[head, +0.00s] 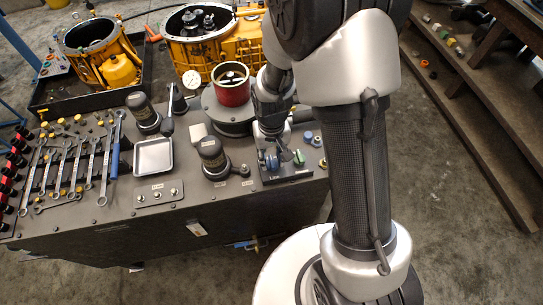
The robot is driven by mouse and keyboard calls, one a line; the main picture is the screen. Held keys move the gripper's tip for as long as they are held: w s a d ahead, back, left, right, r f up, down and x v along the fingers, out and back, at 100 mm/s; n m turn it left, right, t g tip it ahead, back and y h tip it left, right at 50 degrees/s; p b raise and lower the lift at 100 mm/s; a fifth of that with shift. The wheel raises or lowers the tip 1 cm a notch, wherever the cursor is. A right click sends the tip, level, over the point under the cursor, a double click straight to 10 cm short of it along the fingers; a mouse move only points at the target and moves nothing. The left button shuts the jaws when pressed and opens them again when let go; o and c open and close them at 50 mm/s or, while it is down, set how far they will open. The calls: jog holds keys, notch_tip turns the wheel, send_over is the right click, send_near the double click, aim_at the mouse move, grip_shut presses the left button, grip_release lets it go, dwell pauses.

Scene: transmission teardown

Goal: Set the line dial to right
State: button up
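The line dial (271,162) appears to be the small blue knob above a label that seems to read LINE, near the front right of the bench. Which way it points is too small to tell. My gripper (269,149) reaches down from above, right over the blue knob. The fingertips are at or very close to it and partly cover it. I cannot tell whether they touch it or whether they are open or shut.
A small green part (299,157) stands just right of the blue knob. A black cylinder (213,156) is to the left, and a red cup (232,85) is behind. A metal tray (154,158) and several wrenches (92,168) lie further left.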

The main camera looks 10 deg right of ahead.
grip_shut()
dwell(0.3)
jog(key=shift+m, duration=0.4)
jog(key=m, duration=0.3)
jog(key=shift+d+m, duration=0.15)
jog(key=shift+m, duration=0.15)
jog(key=shift+d+m, duration=0.1)
jog(key=shift+m, duration=2.2)
grip_release()
